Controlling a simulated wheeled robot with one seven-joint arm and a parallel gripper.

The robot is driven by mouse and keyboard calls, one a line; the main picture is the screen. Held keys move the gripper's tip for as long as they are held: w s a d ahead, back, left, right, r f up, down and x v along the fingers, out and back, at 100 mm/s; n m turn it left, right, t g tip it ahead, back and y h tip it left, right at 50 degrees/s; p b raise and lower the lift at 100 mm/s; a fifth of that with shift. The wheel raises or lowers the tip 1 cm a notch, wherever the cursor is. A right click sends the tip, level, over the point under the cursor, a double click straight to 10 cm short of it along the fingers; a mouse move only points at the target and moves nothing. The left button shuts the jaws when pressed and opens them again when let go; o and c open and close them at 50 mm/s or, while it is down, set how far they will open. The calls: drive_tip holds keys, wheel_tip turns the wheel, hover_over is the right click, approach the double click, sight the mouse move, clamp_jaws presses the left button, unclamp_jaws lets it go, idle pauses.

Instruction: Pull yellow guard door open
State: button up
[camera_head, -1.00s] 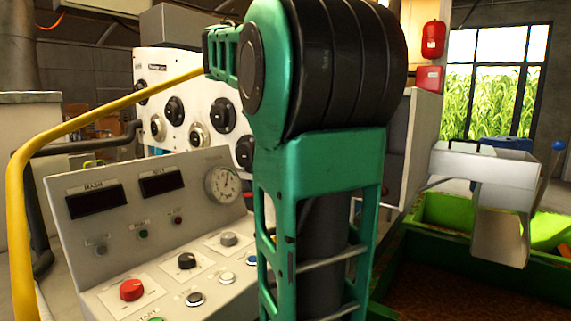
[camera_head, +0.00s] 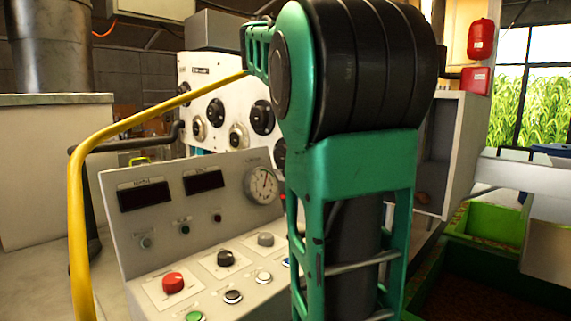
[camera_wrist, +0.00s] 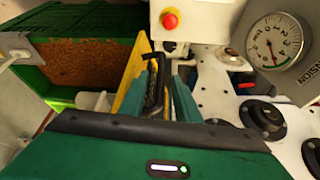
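In the wrist view a yellow panel (camera_wrist: 131,82), which looks like the guard door, stands on edge just left of my fingers. A black bar handle (camera_wrist: 154,72) rises beside it, in line with my gripper. My gripper's (camera_wrist: 168,92) two teal fingers point forward with the handle at or between them, closer to the left finger. I cannot tell whether they touch or clamp it. In the head view my arm hides the gripper, and I cannot make out the door panel there.
A curved yellow rail (camera_head: 112,132) runs along the left in the head view. A grey control panel (camera_head: 128,235) with buttons and a gauge is near my arm. Behind is a white panel with black knobs (camera_head: 262,117). Green bins (camera_head: 498,222) stand at the right.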

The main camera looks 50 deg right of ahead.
drive_tip(key=shift+a+r, duration=0.1)
drive_tip(key=shift+r, duration=0.3)
drive_tip(key=shift+w+r, duration=0.1)
drive_tip(key=w+a, duration=0.2)
drive_tip(key=a, duration=1)
drive_tip(key=shift+w, duration=0.15)
